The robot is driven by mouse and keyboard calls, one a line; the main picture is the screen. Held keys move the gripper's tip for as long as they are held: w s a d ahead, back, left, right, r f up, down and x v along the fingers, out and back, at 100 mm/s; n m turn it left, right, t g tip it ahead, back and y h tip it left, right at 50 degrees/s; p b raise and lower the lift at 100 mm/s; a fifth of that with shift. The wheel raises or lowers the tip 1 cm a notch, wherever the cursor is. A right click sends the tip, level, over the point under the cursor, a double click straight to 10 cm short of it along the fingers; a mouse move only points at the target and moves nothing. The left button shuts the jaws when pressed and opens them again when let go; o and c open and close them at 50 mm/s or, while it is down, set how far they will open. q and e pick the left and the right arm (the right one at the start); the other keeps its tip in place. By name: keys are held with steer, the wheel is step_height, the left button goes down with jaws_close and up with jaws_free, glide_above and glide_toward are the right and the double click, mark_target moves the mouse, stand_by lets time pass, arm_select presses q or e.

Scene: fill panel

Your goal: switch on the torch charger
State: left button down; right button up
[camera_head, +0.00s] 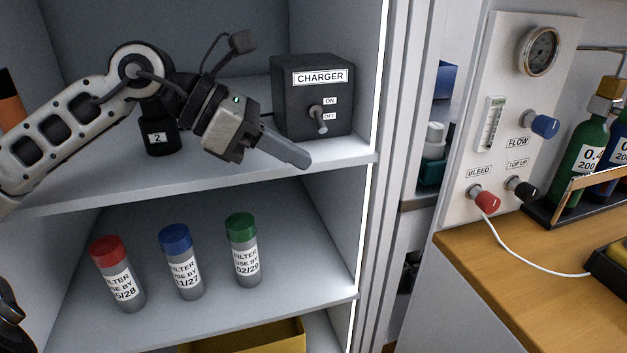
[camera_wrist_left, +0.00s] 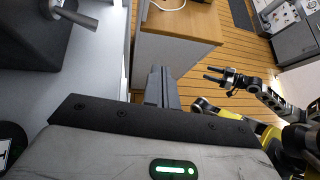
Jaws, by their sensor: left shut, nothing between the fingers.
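The dark charger box (camera_head: 290,108), labelled CHARGER, stands on the upper shelf at the right. Its metal toggle lever (camera_head: 320,122) hangs down on the front, by the OFF label, with ON above. The box (camera_wrist_left: 28,40) and its lever (camera_wrist_left: 75,16) also show at top left of the left wrist view. My left gripper (camera_head: 304,162) is shut and empty, its fingertips in front of and below the lever, apart from it. The closed fingers show in the wrist view (camera_wrist_left: 161,85). My right gripper (camera_wrist_left: 214,74) is open and empty, away over the floor.
A black cylinder labelled 2 (camera_head: 160,138) stands on the upper shelf behind my left arm. Filters with red (camera_head: 122,285), blue (camera_head: 184,275) and green (camera_head: 243,262) caps stand on the shelf below. The cabinet's right wall is close beside the charger.

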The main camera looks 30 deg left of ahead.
arm_select(q)
steer(key=a+r+t+y, duration=0.1)
steer(key=a, duration=0.1)
steer(key=a+r+m+t+y+b, duration=0.1)
steer(key=a+r+y, duration=0.1)
steer(key=a+r+t+y+b, duration=0.1)
steer(key=a+r+y, duration=0.1)
steer(key=shift+w+m+t, duration=0.3)
steer(key=shift+w+t, duration=0.1)
arm_select(e)
steer(key=f, duration=0.1)
steer(key=a+f+n, duration=0.1)
steer(key=f, duration=0.1)
steer(key=shift+s+a+y, duration=0.15)
steer(key=shift+s+y, duration=0.05)
steer(key=shift+y, duration=0.1)
